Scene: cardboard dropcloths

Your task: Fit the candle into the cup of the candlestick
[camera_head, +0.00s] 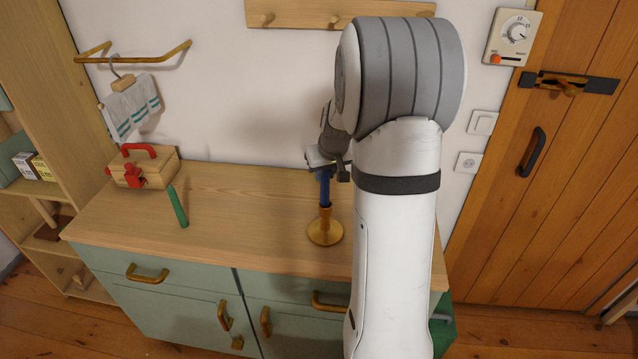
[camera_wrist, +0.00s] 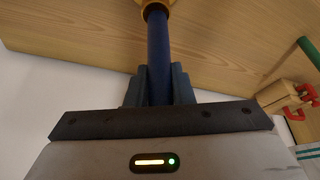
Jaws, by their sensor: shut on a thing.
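A brass candlestick (camera_head: 325,232) stands upright on the wooden counter top, just left of my arm in the head view. A dark blue candle (camera_head: 325,190) is upright directly above it, its lower end at the candlestick's cup. My gripper (camera_head: 331,168) is shut on the upper part of the candle. In the wrist view my gripper (camera_wrist: 159,88) has its fingers on both sides of the blue candle (camera_wrist: 157,50), which runs to the candlestick cup (camera_wrist: 155,8) at the top edge. How deep the candle sits in the cup I cannot tell.
A towel (camera_head: 130,107) hangs from a wall rail. The counter between green cylinder and candlestick is clear. My arm hides the counter's right part.

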